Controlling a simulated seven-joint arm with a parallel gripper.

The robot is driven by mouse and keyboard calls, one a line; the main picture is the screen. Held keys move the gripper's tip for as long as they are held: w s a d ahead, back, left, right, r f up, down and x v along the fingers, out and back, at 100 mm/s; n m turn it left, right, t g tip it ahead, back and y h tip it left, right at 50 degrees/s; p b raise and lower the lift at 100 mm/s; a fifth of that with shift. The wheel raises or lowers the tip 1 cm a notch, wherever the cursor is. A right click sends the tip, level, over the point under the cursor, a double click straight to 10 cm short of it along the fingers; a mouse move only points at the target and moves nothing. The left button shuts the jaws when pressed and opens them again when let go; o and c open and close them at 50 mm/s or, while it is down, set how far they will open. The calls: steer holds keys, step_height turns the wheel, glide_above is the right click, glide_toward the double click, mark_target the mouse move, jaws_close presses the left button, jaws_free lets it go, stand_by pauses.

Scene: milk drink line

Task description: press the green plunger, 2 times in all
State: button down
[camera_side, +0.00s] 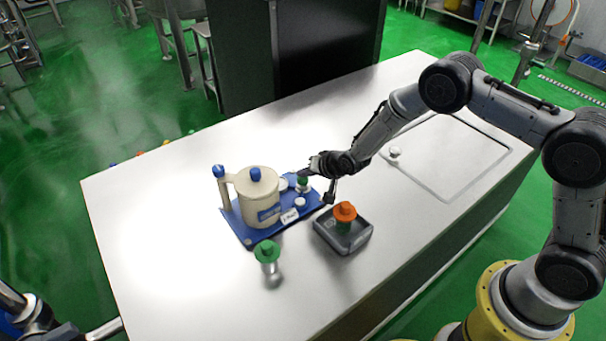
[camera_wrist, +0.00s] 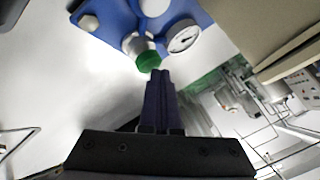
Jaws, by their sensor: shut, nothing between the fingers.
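The green plunger (camera_side: 303,182) sits in a metal collar on a blue base plate (camera_side: 248,233), beside a cream jug. In the wrist view the green plunger (camera_wrist: 148,61) is just beyond my fingertips. My gripper (camera_side: 306,173) is shut and empty, with its tips right at the plunger in the side view. In the wrist view the closed fingers of my gripper (camera_wrist: 159,73) point toward it. I cannot tell whether they touch it or whether the plunger is pressed down.
The cream jug (camera_side: 258,198) with blue knobs stands left of the plunger. A round gauge (camera_wrist: 184,38) is beside it. A loose green-topped metal piece (camera_side: 267,254) stands in front. A grey tray (camera_side: 323,234) holds an orange-topped piece (camera_side: 344,211).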

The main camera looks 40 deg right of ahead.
mark_target(305, 181)
steer(key=shift+s+f, duration=0.1)
steer(key=shift+f, duration=0.2)
steer(key=shift+r, duration=1.55)
steer(key=shift+r, duration=0.15)
steer(key=shift+r, duration=2.4)
stand_by(0.3)
step_height(305, 181, up, 4)
steer(key=shift+f, duration=0.1)
stand_by(0.3)
